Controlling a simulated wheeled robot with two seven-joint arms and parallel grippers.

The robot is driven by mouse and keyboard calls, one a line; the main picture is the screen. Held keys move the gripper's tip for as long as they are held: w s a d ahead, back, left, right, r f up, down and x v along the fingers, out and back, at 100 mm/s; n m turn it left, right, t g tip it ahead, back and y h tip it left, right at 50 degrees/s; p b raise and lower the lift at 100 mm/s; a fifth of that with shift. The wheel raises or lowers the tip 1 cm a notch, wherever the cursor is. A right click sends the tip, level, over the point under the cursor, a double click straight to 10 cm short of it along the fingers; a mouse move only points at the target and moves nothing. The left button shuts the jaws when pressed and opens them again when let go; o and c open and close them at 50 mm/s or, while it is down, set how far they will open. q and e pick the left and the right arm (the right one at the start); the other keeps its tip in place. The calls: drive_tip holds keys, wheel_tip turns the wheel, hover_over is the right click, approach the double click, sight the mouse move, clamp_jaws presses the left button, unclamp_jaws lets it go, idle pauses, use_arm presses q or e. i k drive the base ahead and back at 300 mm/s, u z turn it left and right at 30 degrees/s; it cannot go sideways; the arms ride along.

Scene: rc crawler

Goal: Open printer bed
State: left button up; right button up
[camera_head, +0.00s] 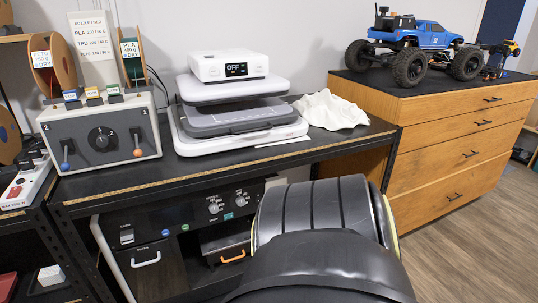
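A black machine (187,210) with knobs and coloured buttons stands under the dark worktop. A white-handled front panel (155,270) is at its lower left, and an orange-handled drawer-like part (225,248) is beside it. Both look shut, but I cannot tell for sure. On the worktop, a white layered device (232,110) with a grey middle plate carries a white box (229,66) whose display reads OFF. I cannot tell which of these has the printer bed. A dark arm part of mine covers the right side of the black machine. Neither gripper shows.
A grey control box (100,135) with filament spools above stands left on the worktop (250,165). A crumpled white cloth (330,110) lies right of the white device. A wooden drawer cabinet (430,160) bears a blue RC truck (420,45). Open floor (490,230) lies at right.

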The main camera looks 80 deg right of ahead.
sight(222, 241)
drive_tip(key=z, duration=1.95)
